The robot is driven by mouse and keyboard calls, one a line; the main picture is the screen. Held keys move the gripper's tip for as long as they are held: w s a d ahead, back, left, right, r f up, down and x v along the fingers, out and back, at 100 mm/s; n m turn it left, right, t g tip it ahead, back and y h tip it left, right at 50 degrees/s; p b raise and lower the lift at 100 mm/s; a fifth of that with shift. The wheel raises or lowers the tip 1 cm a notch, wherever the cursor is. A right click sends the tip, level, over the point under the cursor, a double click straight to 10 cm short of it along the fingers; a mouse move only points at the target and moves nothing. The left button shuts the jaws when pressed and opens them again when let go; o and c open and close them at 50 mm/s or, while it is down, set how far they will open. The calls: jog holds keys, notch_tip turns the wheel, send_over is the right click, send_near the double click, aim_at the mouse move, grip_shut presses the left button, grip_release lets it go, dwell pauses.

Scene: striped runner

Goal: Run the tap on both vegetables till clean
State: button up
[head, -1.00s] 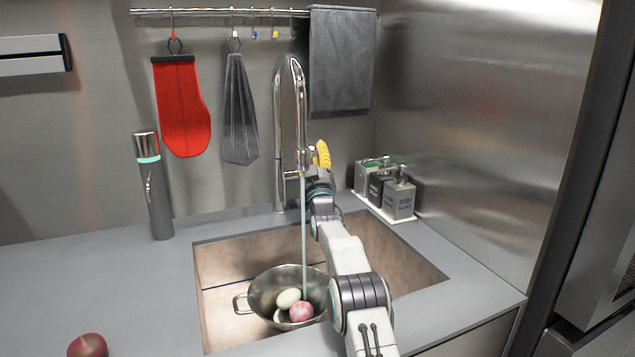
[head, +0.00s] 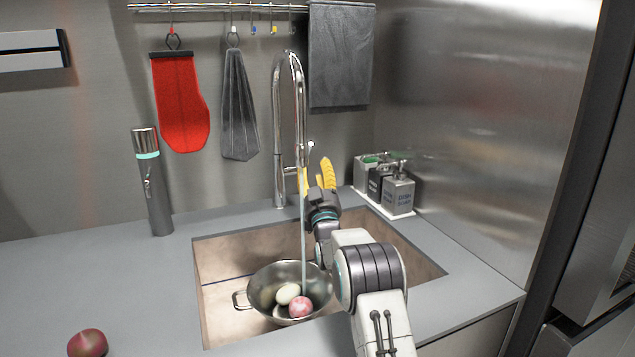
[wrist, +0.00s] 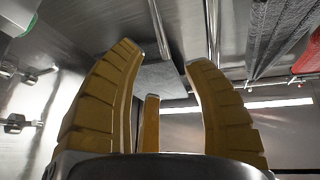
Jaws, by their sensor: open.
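The tall chrome tap (head: 279,150) stands behind the sink, and a thin stream of water (head: 304,235) falls from it into a metal colander (head: 262,283). In the colander lie a pale, whitish vegetable (head: 287,292) and a pink-red one (head: 300,306). The stream comes down at the pink-red one. Another pale shape shows partly under them. My gripper (head: 316,172) is open and empty, its yellow fingers raised just right of the tap. The wrist view shows the fingers spread (wrist: 165,60) with nothing between them. The vegetables' undersides are hidden.
The sink (head: 225,262) surrounds the colander. A reddish round vegetable (head: 87,343) lies on the counter at front left. A dark flask (head: 158,200) stands left of the tap; soap dispensers (head: 397,192) stand on a tray at right. A red mitt (head: 180,105) and grey cloths hang behind.

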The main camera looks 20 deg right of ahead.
jog(key=shift+v, duration=1.55)
